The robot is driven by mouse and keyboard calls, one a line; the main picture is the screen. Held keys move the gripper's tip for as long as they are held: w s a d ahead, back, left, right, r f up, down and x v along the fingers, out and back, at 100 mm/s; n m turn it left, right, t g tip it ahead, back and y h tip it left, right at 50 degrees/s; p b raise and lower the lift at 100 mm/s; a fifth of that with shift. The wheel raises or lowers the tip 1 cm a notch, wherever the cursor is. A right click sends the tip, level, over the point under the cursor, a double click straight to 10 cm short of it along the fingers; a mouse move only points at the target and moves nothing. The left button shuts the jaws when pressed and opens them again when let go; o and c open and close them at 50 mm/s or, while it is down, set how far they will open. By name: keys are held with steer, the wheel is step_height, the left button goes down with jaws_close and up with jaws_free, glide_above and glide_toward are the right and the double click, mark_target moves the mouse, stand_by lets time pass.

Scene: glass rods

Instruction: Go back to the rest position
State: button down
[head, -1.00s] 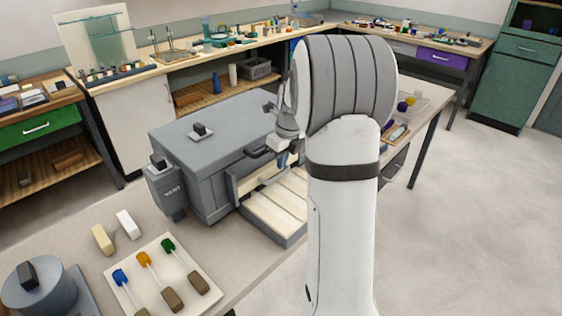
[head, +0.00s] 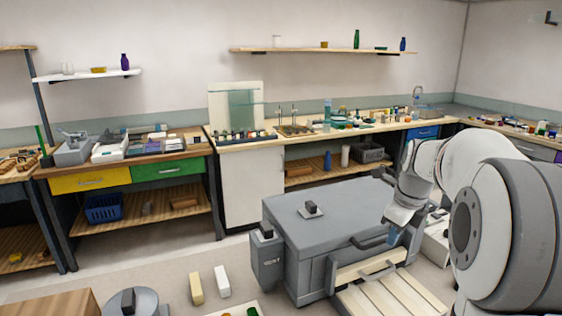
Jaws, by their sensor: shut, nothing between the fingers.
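Cream block (head: 196,288) and white block (head: 222,281) lie left of the box. A grey round pot (head: 131,303) stands at the lower left. A tray (head: 238,310) is cut off at the bottom. Cluttered benches line the back wall, with shelves (head: 88,75) above.

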steer(key=s+a+f+n, duration=0.2)
steer(key=s+a+n, duration=0.5)
steer(key=s+n, duration=0.4)
steer(key=s+a+f+n, duration=0.3)
steer(key=s+a+n, duration=0.4)
steer(key=s+n, duration=0.4)
steer(key=n, duration=0.6)
steer(key=shift+f+t+h, duration=0.25)
steer(key=shift+t+h, duration=0.05)
steer(key=shift+t, duration=0.1)
